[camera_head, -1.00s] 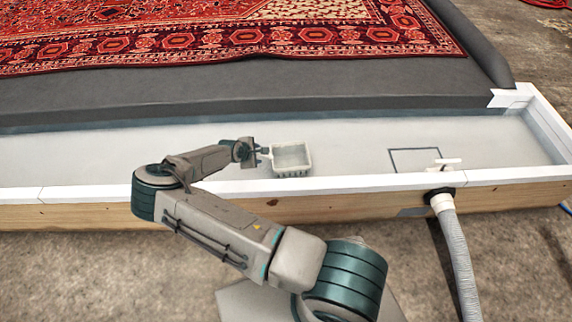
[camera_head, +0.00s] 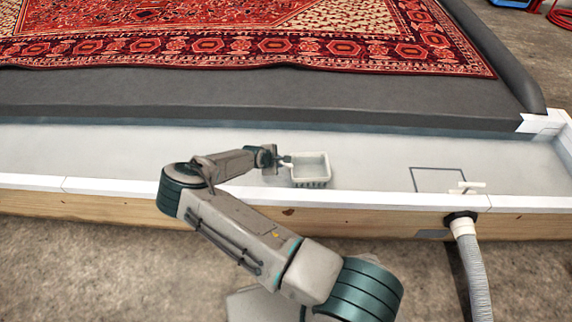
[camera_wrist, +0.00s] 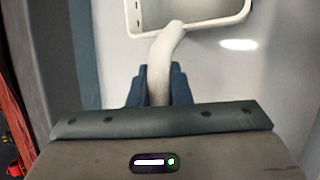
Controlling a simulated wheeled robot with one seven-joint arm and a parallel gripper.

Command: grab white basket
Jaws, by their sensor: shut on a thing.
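The white basket (camera_head: 311,170) is a small open box with a slotted side, over the pale trough floor in the camera_head view. Whether it touches the floor I cannot tell. My gripper (camera_head: 283,160) is at its left side, shut on the basket's handle. In the camera_wrist view the white handle runs between the blue fingers of my gripper (camera_wrist: 158,85), and part of the basket's rim (camera_wrist: 196,27) shows at the top. The rest of the basket is cut off there.
The trough has a white-topped wooden front wall (camera_head: 120,188), which my arm reaches over. A patterned red rug (camera_head: 250,45) lies on the grey platform (camera_head: 250,98) behind. A white valve (camera_head: 466,187) and grey hose (camera_head: 473,265) stand at right.

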